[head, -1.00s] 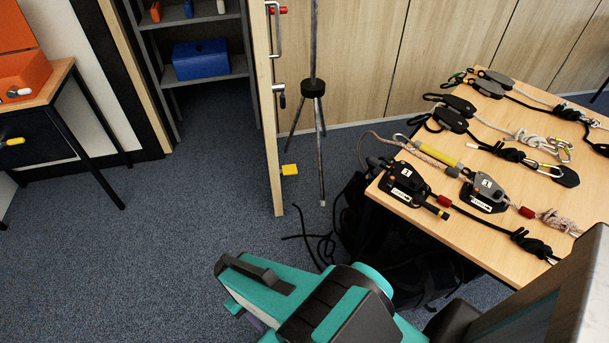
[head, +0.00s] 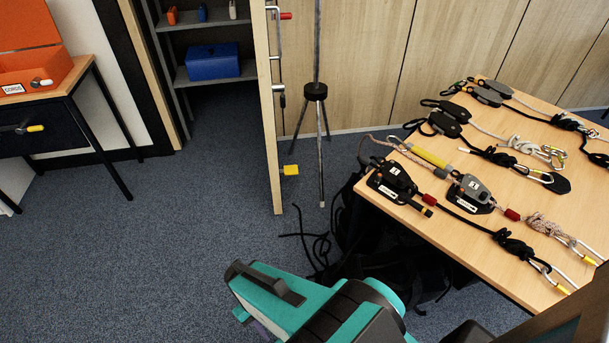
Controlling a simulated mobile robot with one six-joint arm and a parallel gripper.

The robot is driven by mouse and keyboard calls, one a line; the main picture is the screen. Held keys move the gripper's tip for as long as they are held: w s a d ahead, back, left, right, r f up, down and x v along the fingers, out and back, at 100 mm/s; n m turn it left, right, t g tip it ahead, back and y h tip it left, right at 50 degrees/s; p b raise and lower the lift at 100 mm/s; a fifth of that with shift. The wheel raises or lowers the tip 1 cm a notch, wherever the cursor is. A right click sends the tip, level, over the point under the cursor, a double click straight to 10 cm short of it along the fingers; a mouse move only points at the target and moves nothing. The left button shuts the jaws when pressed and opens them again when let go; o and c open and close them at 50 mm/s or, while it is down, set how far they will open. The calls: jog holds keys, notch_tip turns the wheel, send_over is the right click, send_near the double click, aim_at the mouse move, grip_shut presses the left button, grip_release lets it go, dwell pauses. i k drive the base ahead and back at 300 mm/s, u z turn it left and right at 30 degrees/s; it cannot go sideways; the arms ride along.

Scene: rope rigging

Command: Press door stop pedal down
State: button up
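The door (head: 268,110) stands open and is seen nearly edge-on in the head view, left of centre. The yellow door stop pedal (head: 290,170) sticks out to the right near the door's lower end, above the floor. My gripper (head: 252,318) is at the lower middle, in front of the door and well apart from the pedal. Its teal and black body shows, but its fingertips are hidden or too unclear to read. I cannot tell whether it is open or shut.
A wooden table (head: 480,238) with rope gear stands at right. A thin-legged tripod (head: 319,140) stands just right of the pedal. A black bag and loose cord (head: 315,245) lie below it. The carpet (head: 150,240) at left is clear.

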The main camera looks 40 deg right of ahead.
aim_at(292, 169)
jog(key=u, duration=0.15)
jog(key=i, duration=0.9)
jog(key=z, duration=0.05)
